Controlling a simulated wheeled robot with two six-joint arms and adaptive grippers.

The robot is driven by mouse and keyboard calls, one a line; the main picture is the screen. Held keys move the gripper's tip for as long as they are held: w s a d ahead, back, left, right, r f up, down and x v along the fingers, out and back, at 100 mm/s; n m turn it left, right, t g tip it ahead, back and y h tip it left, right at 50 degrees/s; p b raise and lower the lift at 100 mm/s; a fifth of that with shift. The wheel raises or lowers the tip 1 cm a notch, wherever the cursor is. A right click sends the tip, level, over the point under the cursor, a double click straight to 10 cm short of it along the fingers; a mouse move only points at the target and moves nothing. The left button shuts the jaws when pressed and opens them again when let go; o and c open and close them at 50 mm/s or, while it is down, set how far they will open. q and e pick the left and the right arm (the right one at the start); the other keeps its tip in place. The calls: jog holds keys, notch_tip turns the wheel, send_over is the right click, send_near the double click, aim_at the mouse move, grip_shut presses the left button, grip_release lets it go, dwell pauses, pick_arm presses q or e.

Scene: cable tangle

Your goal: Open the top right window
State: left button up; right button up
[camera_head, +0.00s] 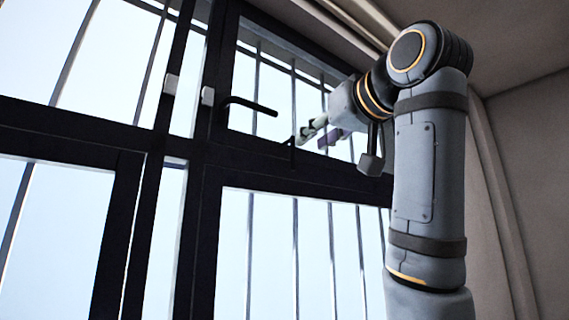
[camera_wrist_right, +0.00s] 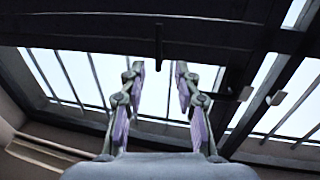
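The top right window has a dark frame (camera_head: 265,152) and clear panes with bars behind; it looks closed in the head view. A black lever handle (camera_head: 250,105) sticks out sideways from its left side. A small dark catch (camera_head: 291,152) sits on its lower rail; it seems to be the dark upright piece (camera_wrist_right: 158,42) in the wrist view. My right gripper (camera_head: 312,134) is raised in front of this window, right of the lever. My left gripper is not in view.
Another window (camera_head: 305,250) lies below. A grey wall (camera_head: 525,150) and curtain-like folds stand at right.

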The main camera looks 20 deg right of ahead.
aim_at(294, 155)
jog(key=w+p, duration=0.2)
jog(key=w, duration=0.1)
jog(key=w+p, duration=0.1)
jog(key=w, duration=0.2)
jog(key=w+a+p, duration=0.1)
jog(key=w+p, duration=0.1)
jog(key=w, duration=0.2)
jog(key=shift+a+p, duration=0.1)
jog(key=shift+p, duration=0.25)
jog(key=shift+w+a, duration=0.1)
jog(key=shift+w, duration=0.15)
jog(key=shift+a, duration=0.1)
jog(key=shift+c, duration=0.3)
grip_shut()
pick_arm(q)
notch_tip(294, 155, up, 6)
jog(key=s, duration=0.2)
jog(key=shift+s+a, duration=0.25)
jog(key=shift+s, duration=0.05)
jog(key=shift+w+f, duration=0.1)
